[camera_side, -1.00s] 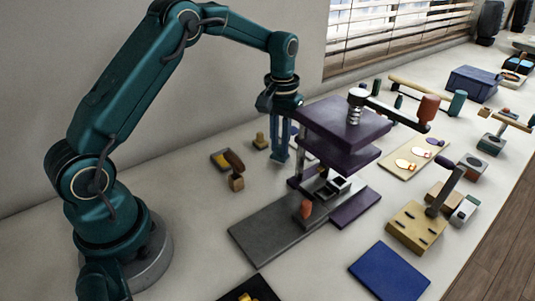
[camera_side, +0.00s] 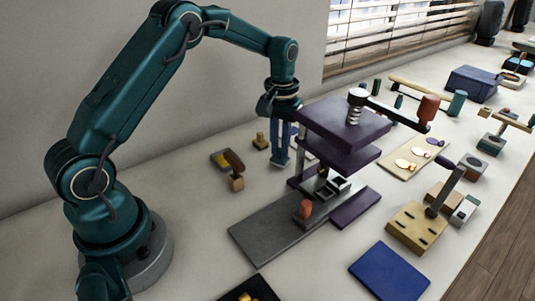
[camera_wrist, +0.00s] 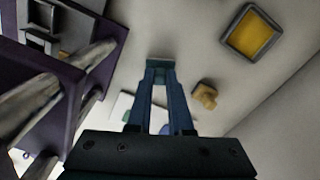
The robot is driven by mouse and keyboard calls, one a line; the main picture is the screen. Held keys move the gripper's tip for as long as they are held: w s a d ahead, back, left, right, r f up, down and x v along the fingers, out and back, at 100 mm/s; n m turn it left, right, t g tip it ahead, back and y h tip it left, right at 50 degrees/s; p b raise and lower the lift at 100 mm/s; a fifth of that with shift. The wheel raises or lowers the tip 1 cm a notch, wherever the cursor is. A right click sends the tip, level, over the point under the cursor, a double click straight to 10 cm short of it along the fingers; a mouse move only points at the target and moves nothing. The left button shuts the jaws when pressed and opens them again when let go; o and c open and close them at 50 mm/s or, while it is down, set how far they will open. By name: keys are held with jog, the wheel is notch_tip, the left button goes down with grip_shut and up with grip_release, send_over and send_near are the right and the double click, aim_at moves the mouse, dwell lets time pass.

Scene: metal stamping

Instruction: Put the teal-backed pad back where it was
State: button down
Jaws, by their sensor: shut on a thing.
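My gripper (camera_side: 279,158) hangs down beside the purple press, on its left in the side view. In the wrist view its fingers (camera_wrist: 158,72) close on a small teal-topped piece at their tips, which I take as the teal-backed pad (camera_wrist: 159,62). In the side view the pad is too small to make out. A pale card (camera_wrist: 122,106) lies on the table, partly hidden behind the fingers, with a dark green and a blue patch (camera_wrist: 166,129) showing near it. Whether the pad touches the table cannot be told.
The purple press (camera_side: 343,125) stands close to my gripper. A grey tray with a yellow pad (camera_wrist: 250,35) and a small tan block (camera_wrist: 205,95) lie on the other side. A blue mat (camera_side: 389,271) lies in front. Table between tray and press is mostly clear.

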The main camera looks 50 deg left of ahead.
jog(key=shift+f, duration=0.25)
jog(key=c, duration=0.8)
grip_release()
jog(key=shift+o, duration=0.2)
notch_tip(320, 180, up, 6)
jog(key=shift+f, duration=0.25)
jog(key=s+d+r+m+t, duration=0.4)
jog(key=s+d+r+t, duration=0.15)
jog(key=s+r, duration=0.6)
jog(key=s+d+f, duration=0.2)
jog(key=s+f, duration=0.1)
jog(key=s, duration=0.6)
jog(key=shift+d+f+m, duration=0.2)
jog(key=shift+f+m, duration=0.1)
jog(key=shift+f, duration=0.1)
